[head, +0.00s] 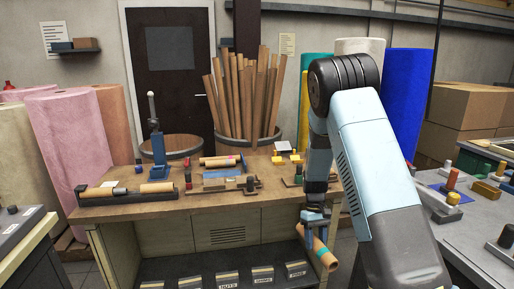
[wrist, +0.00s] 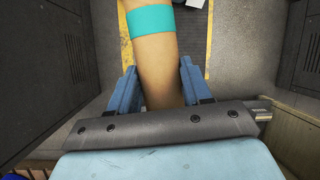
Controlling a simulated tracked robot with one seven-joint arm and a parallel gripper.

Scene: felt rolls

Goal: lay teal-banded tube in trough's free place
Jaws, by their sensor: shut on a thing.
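The teal-banded tube (head: 326,258) is a tan cardboard roll. My gripper (head: 313,226) is shut on it, low in front of the workbench's right end, with the tube tilted down to the right. In the wrist view the tube (wrist: 158,60) runs between both fingers (wrist: 159,85), its teal band beyond the fingertips; its near end is hidden by the gripper body. A long dark trough (head: 130,200) lies on the bench's left part, far from my gripper.
A barrel of tall tubes (head: 245,95) stands behind. A grey side table (head: 465,235) is at right.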

